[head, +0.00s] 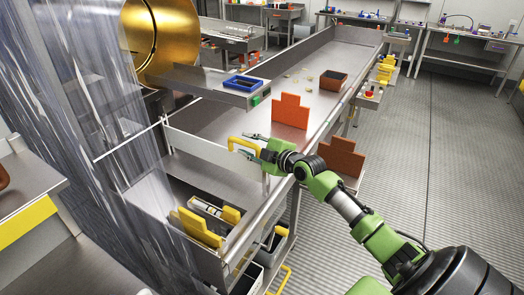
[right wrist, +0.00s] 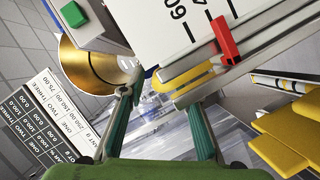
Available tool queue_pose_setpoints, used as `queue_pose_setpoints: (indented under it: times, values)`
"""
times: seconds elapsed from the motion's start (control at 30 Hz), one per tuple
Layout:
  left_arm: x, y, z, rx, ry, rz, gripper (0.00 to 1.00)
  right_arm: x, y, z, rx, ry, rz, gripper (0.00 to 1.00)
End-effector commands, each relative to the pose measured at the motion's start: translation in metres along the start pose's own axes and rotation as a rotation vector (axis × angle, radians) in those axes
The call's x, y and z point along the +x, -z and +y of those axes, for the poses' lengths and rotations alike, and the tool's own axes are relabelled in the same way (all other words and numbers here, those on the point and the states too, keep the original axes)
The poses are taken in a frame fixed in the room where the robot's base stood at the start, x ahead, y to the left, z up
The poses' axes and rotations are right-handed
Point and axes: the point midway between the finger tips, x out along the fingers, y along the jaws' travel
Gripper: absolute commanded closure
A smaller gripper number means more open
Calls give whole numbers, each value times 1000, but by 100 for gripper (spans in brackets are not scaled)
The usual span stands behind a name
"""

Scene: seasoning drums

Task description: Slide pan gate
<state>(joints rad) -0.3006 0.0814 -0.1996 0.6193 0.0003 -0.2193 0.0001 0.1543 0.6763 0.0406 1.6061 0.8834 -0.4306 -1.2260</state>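The pan gate (head: 200,143) is a pale upright panel across the long metal pan (head: 215,110) in the head view. A yellow handle (head: 236,139) is at its right end. My right gripper (head: 250,144) is at this handle, with its fingers apart. In the right wrist view, a yellow bar (right wrist: 187,90) that looks like the handle is close to the right finger of my open gripper (right wrist: 158,98). I cannot tell whether they touch. My left gripper is not in view.
Orange upright plates (head: 290,112) stand beyond my right gripper, and a brown-orange one (head: 342,158) is at the right rim. A gold drum (head: 162,42) is at the back left. A tray with a blue bin (head: 243,83) juts over the pan. Clear strips hang on the left.

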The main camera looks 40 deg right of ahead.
Motion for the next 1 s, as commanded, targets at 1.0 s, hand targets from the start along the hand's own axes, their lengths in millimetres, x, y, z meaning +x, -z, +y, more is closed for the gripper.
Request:
queue_pose_setpoints:
  times: [1.0]
  values:
    - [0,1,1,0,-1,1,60,-98,0,0,0,1,0,70]
